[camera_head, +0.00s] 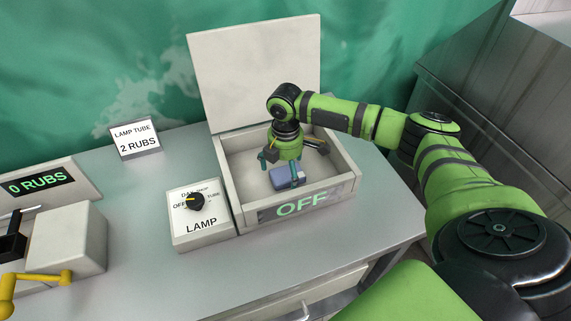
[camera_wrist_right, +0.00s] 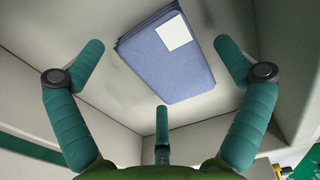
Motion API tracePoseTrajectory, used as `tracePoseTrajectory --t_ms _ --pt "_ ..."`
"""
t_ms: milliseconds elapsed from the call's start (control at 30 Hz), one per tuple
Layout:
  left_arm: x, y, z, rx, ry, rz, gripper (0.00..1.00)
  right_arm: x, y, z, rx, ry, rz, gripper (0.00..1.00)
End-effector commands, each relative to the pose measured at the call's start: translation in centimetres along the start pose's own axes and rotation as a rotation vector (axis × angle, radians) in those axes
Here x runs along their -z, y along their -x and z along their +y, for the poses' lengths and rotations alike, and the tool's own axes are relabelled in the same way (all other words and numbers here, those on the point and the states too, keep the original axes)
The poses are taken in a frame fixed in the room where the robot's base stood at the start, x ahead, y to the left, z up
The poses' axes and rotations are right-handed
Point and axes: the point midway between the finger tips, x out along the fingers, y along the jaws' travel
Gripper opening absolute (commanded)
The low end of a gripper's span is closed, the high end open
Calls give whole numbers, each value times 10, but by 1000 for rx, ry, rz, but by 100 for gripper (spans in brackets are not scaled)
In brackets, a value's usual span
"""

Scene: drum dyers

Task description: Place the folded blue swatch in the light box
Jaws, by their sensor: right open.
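The folded blue swatch (camera_head: 284,178) lies inside the light box (camera_head: 232,190), near its front wall. In the right wrist view the swatch (camera_wrist_right: 165,60) shows as a blue folded pad with a white square label. The light box is a pale open tray with its lid (camera_head: 255,70) raised at the back and a front display reading OFF. My right gripper (camera_head: 293,170) is inside the box over the swatch. Its teal fingers (camera_wrist_right: 160,85) are spread open around the swatch, apart from it. My left gripper is not in view.
A lamp control (camera_head: 202,222) with a black knob (camera_head: 195,201) stands left of the box. A sign (camera_head: 135,140) reading LAMP TUBE 2 RUBS stands behind it. A device with a 0 RUBS display (camera_head: 38,185) and yellow crank (camera_head: 38,280) is at far left.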

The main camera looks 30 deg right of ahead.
Motion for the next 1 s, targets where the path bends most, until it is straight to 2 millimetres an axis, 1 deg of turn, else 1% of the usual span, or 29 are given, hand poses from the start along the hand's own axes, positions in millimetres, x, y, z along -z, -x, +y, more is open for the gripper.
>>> tracePoseTrajectory --t_ms 167,267,500,600,700,800,1000 --pt "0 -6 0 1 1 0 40 0 16 1 -4 0 1 100" --pt "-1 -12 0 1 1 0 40 0 35 2 -6 -1 3 100" --pt "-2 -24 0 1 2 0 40 0 87 2 -6 0 2 100" --pt "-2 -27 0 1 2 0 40 0 104 1 -5 -1 2 100" --pt "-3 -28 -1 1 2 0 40 0 115 1 -2 -1 1 100" --pt "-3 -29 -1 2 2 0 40 0 121 0 -1 -1 1 100" --pt "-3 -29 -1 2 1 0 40 0 123 0 0 0 1 100"
